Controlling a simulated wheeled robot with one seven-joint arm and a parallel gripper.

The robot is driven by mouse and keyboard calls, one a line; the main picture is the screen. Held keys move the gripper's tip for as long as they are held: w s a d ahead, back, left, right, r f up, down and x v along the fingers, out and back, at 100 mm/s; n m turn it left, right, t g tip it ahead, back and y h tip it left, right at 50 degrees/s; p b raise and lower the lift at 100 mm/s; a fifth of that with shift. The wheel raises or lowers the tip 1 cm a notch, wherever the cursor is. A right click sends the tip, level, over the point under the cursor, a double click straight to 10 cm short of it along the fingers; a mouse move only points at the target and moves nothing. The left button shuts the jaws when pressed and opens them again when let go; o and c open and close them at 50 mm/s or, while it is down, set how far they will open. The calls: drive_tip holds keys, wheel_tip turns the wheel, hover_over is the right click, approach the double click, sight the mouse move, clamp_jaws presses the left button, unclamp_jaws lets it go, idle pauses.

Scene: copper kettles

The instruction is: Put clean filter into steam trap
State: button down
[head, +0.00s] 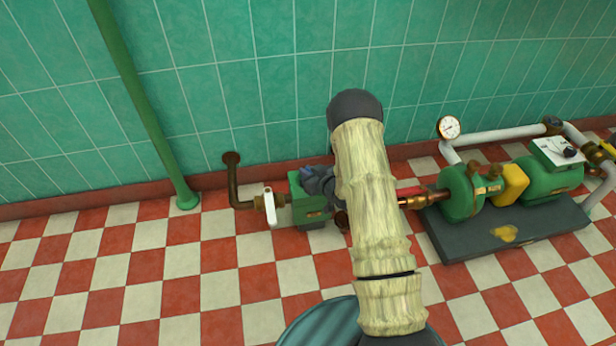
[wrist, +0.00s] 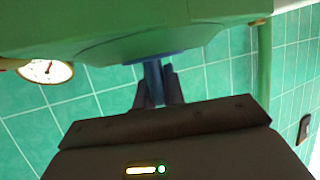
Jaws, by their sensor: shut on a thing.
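The green box-shaped body (head: 309,208), which looks like the steam trap, sits low on the pipe line by the wall, left of my arm. In the wrist view a large green body (wrist: 150,30) fills the top, close to the camera. My gripper (wrist: 158,92) is shut on a narrow blue part (wrist: 152,76) that meets this green body's edge. I cannot tell whether the blue part is the filter or a piece of the trap. In the head view a dark blue-grey shape (head: 317,180) shows at the box's top, partly behind my arm. No clean filter is clearly visible.
A brown pipe (head: 233,185) and a white-handled valve (head: 270,207) lie left of the box. A green pump (head: 463,192) on a dark base (head: 450,240) and a gauge (head: 448,127) stand right. A green pole (head: 150,100) rises left. The left floor is clear.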

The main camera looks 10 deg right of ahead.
drive_tip(key=shift+f, duration=0.5)
drive_tip(key=shift+r, duration=0.1)
drive_tip(key=c, duration=1.5)
unclamp_jaws()
drive_tip(key=p+v, duration=0.7)
drive_tip(key=v, duration=0.5)
drive_tip(key=shift+w+d, duration=0.1)
